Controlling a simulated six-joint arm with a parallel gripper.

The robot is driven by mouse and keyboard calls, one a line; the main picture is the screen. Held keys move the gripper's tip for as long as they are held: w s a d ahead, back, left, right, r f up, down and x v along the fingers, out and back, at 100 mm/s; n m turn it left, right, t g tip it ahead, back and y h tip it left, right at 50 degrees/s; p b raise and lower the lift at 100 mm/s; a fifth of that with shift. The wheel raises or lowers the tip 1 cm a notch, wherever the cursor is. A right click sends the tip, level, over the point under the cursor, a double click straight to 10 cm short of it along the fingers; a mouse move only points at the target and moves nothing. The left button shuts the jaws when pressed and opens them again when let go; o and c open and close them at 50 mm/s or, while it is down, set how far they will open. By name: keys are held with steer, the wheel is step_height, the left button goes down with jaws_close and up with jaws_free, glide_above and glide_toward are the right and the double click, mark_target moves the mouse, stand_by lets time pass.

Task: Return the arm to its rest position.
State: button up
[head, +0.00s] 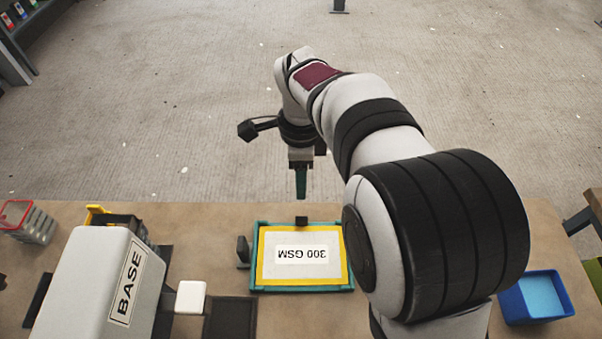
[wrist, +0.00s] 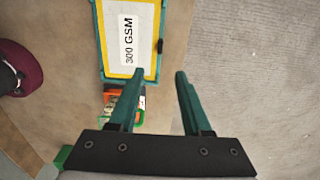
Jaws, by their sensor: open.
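My gripper (head: 301,182) hangs from my arm above the far edge of the bench, beyond the 300 GSM tray. In the wrist view, its two green fingers (wrist: 158,74) stand apart with nothing between them. The tray (head: 254,262) has a green rim, a yellow border and a white sheet labelled 300 GSM. It lies on the bench, apart from the fingers, and shows at the top of the wrist view (wrist: 97,40). My arm hides part of the bench to the right of the tray.
A white box marked BASE (head: 80,275) stands at the left, with a white block (head: 190,297) and a dark pad (head: 230,320) beside it. A blue container (head: 505,302) is at the right. A red-rimmed clear bin (head: 35,225) sits far left. Open floor lies beyond the bench.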

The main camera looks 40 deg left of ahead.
steer(key=shift+r, duration=0.3)
steer(key=shift+d, duration=0.1)
